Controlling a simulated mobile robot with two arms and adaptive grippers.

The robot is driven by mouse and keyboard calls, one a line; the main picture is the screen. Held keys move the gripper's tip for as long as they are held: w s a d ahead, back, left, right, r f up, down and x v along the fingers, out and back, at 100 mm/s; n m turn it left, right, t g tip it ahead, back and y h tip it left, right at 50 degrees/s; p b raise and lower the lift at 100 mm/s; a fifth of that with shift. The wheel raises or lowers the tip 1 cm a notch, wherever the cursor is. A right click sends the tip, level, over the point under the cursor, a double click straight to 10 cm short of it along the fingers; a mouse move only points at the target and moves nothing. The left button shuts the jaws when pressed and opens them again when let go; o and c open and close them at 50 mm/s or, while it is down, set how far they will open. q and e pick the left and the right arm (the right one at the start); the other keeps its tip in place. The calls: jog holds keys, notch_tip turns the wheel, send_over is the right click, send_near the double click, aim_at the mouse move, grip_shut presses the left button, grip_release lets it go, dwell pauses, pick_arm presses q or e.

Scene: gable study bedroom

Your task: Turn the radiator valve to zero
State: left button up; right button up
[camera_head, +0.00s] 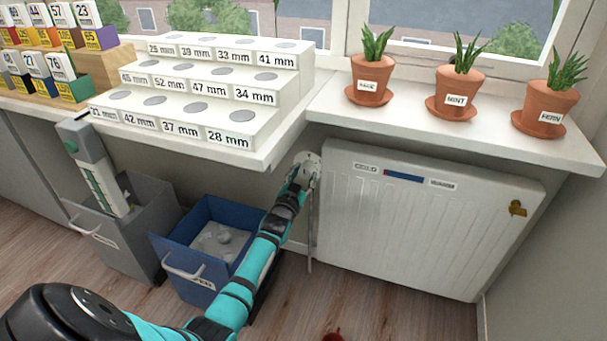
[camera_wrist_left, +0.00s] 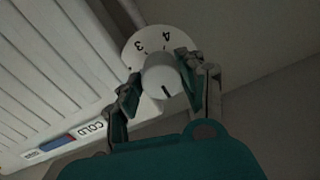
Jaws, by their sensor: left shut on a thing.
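The white radiator (camera_head: 420,225) hangs under the windowsill, with a label strip reading cold to warm. Its valve shows at the radiator's left end as a pale round dial (camera_head: 306,158). In the left wrist view the dial plate (camera_wrist_left: 150,43) shows the numbers 3 and 4, and a white knob (camera_wrist_left: 160,78) with a short black mark stands in front. My left gripper (camera_head: 301,180) reaches the valve; in the left wrist view its fingers (camera_wrist_left: 159,74) are shut on the knob from both sides. The zero mark is not visible. My right gripper is not in view.
A blue bin (camera_head: 185,257) and a grey bin (camera_head: 140,247) stand on the floor left of my arm. A pipe (camera_head: 309,235) runs down below the valve.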

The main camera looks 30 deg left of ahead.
pick_arm(q)
jog(key=shift+f, duration=0.15)
dwell(0.3)
jog(key=o, duration=1.2)
jog(key=shift+c, duration=0.2)
jog(key=v, duration=1.2)
